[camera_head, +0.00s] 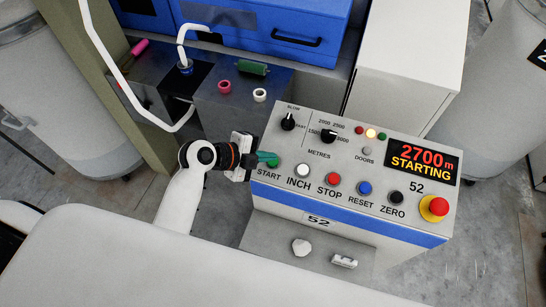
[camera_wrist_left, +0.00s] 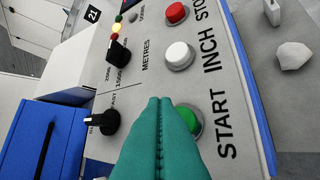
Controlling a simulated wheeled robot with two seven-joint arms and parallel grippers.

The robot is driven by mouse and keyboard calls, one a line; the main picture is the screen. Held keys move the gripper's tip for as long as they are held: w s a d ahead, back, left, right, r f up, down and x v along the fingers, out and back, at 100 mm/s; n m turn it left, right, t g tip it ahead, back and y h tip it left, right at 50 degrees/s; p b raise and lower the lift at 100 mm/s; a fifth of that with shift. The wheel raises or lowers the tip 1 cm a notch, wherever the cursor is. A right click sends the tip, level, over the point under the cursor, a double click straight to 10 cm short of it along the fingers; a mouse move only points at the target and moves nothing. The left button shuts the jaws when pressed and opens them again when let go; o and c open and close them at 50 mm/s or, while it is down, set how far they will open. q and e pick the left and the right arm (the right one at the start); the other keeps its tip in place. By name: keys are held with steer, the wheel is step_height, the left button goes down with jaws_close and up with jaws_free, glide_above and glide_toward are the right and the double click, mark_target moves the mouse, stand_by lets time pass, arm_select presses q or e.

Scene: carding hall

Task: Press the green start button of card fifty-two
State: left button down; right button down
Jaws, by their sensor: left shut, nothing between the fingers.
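The control panel (camera_head: 310,190) of card 52 carries the green start button (camera_head: 273,163) at its left end, above the word START. My left gripper (camera_head: 267,156) is shut and empty, its teal fingertips at the green button. In the left wrist view the shut fingers (camera_wrist_left: 160,125) partly cover the green button (camera_wrist_left: 187,122); I cannot tell whether they touch it. The display (camera_head: 421,159) reads 2700 m STARTING, and an amber lamp (camera_head: 370,133) is bright. My right gripper is in neither view.
Beside the start button are the white INCH button (camera_head: 303,170), red STOP button (camera_head: 333,179), blue RESET button (camera_head: 364,188) and black ZERO button (camera_head: 396,197). A red emergency knob (camera_head: 435,208) is at the right. A white lump (camera_head: 301,247) lies on the ledge below.

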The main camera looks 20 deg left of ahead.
arm_select(q)
steer(key=r+p, duration=0.1)
steer(key=r, duration=0.1)
steer(key=s+r+p, duration=0.1)
steer(key=shift+r, duration=0.35)
stand_by(0.6)
